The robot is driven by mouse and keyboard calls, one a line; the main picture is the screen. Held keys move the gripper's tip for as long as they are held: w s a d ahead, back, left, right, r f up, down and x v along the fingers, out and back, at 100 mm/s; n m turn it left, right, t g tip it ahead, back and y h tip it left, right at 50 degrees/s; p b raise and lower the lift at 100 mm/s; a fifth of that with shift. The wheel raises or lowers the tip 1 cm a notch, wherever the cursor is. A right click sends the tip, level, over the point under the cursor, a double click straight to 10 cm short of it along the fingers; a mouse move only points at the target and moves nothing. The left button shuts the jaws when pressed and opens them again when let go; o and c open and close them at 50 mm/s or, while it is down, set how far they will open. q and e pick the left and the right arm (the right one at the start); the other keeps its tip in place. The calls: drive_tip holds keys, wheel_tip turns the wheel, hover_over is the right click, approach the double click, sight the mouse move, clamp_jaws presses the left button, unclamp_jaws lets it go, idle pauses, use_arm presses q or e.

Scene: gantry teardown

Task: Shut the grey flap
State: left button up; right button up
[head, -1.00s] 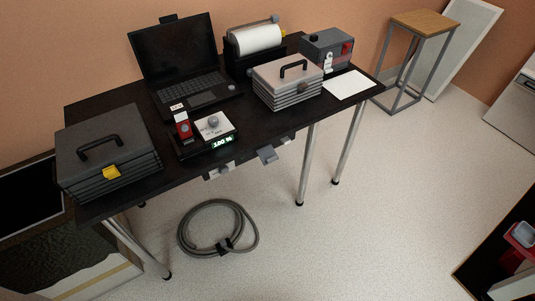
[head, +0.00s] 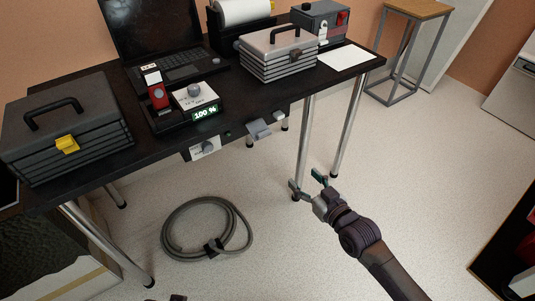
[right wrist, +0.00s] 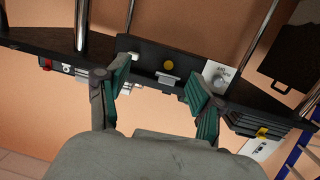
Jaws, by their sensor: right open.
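The grey flap (head: 259,129) juts out from a dark panel under the table's front edge, so it stands open. In the right wrist view, where the table appears upside down, the flap (right wrist: 167,79) shows between the fingers with a round yellow part (right wrist: 168,65) beside it. My right gripper (head: 306,183) is open and empty, below and to the right of the flap in the head view, apart from it. Its fingers also show in the right wrist view (right wrist: 157,92). My left gripper cannot be made out; only small dark bits show at the head view's bottom edge.
A white plate with a knob (head: 205,148) and a small white part (head: 279,115) flank the flap. Table legs (head: 303,150) stand behind the right gripper. A coiled hose (head: 168,222) lies on the floor. A dark toolbox (head: 100,145) sits on the black table (head: 235,120).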

sight(265, 135)
wheel_tip(265, 135, up, 6)
drive_tip(key=a+n+t+y+b, duration=0.1)
drive_tip(key=a+y, duration=0.1)
drive_tip(key=a, duration=0.1)
drive_tip(key=b+x, duration=0.2)
drive_tip(key=x, duration=1)
drive_tip(key=shift+w, duration=0.1)
drive_tip(key=shift+w+a, duration=0.3)
drive_tip(key=shift+w, duration=0.1)
use_arm(q)
drive_tip(key=w+v, duration=0.1)
drive_tip(key=v, duration=1)
drive_tip(key=shift+w+r+t, duration=0.2)
drive_tip(key=shift+r+t, duration=0.2)
drive_tip(key=shift+r, duration=0.15)
drive_tip(key=shift+a, duration=0.1)
